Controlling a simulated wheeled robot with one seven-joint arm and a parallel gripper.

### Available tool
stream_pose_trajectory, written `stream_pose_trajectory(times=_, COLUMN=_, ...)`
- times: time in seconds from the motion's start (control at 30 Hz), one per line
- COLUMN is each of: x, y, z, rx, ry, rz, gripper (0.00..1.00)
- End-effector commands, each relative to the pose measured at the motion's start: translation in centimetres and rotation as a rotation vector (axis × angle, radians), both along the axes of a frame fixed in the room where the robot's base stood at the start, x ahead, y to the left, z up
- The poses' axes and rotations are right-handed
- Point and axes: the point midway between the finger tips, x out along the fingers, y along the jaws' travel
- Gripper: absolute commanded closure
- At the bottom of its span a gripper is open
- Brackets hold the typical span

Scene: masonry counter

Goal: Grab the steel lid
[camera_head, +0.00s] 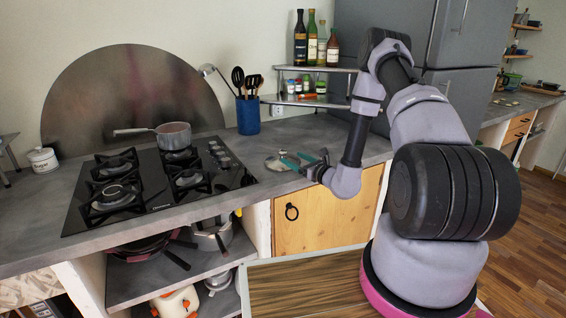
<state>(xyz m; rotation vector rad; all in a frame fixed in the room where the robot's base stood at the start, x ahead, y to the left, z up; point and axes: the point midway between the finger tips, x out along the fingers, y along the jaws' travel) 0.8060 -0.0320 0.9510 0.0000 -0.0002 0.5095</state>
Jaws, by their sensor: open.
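The steel lid (273,164) lies on the grey counter to the right of the gas hob. It is a round, shiny disc, partly covered by my gripper. My gripper (290,161), with teal fingers, is open and low over the lid's right side. My arm reaches in from the right. I cannot tell whether the fingers touch the lid or are around its knob.
A black gas hob (150,185) with a saucepan (173,135) on a back burner is to the left. A blue utensil holder (248,115) stands behind the lid. A two-tier corner shelf (308,101) with bottles is at the back. Bare counter (340,145) lies to the right.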

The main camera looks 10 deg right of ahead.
Motion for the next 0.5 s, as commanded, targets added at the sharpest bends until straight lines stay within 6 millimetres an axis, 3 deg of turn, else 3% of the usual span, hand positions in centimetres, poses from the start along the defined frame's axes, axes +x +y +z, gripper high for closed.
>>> stream_pose_trajectory(times=0.3, x=3.9, y=1.8, z=0.0, rx=-0.001, ry=-0.002, rz=0.002, gripper=0.15)
stream_pose_trajectory(times=0.5, x=4.6, y=2.2, z=-0.1, rx=0.0, ry=0.0, rz=0.001, gripper=0.15)
